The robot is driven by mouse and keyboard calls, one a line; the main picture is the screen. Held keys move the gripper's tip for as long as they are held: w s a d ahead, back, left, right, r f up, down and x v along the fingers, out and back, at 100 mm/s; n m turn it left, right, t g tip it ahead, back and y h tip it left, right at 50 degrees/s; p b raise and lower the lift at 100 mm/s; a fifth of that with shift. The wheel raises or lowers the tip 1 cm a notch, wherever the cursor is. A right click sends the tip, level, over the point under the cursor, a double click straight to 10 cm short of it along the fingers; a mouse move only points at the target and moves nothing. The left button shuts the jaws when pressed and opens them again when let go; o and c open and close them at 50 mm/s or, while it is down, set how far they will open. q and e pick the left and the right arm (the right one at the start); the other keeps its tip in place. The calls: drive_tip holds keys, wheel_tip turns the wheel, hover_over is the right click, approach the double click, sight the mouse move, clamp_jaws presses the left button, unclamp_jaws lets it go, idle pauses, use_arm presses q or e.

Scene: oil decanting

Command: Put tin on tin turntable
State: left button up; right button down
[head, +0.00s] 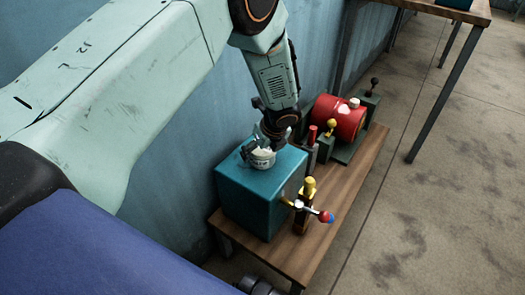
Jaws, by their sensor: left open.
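A small pale tin (263,160) with a whitish top is at the top of a teal box (245,194), near its back edge. My left gripper (259,145) points down at the tin from above, with its dark fingers open close around it. Whether the fingers touch the tin is too small to tell. A separate turntable cannot be made out under the tin; the gripper and tin cover that spot. My right gripper is not in view.
The box stands on a low wooden bench (342,203). A red tank (339,117) and small levers are behind. A blue wall runs along the left; concrete floor is open at right.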

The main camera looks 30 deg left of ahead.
sight(264, 159)
use_arm(q)
drive_tip(key=p+v, duration=0.4)
drive_tip(key=v, duration=0.6)
drive_tip(key=shift+r+p, duration=0.3)
drive_tip(key=shift+r, duration=0.05)
drive_tip(key=shift+o, duration=0.3)
drive_tip(key=shift+s+d+r, duration=0.1)
drive_tip(key=shift+d+r, duration=0.05)
drive_tip(key=shift+s+r, duration=0.1)
drive_tip(key=s+a+r+n+t+y+b, duration=0.2)
drive_tip(key=s+a+r+n+y+b, duration=0.1)
drive_tip(key=a+y, duration=0.8)
drive_tip(key=d+f+m+t+h+b, duration=0.1)
drive_tip(key=d+f+m+t+b, duration=0.1)
drive_tip(key=d+f+t, duration=0.1)
drive_tip(key=d+f+m+t+h+b, duration=0.2)
drive_tip(key=d+f+m+t, duration=0.1)
drive_tip(key=d+f+t, duration=0.1)
drive_tip(key=d+f+m+t+h+b, duration=0.2)
drive_tip(key=d+f+m+t, duration=0.1)
drive_tip(key=d+f+t, duration=0.1)
drive_tip(key=shift+s+f, duration=0.1)
drive_tip(key=shift+f, duration=0.7)
drive_tip(key=shift+s+f+h, duration=0.1)
drive_tip(key=shift+f+h, duration=0.2)
drive_tip(key=shift+h, duration=0.1)
drive_tip(key=b+x, duration=0.3)
drive_tip(key=x, duration=0.4)
drive_tip(key=shift+w+a, duration=0.25)
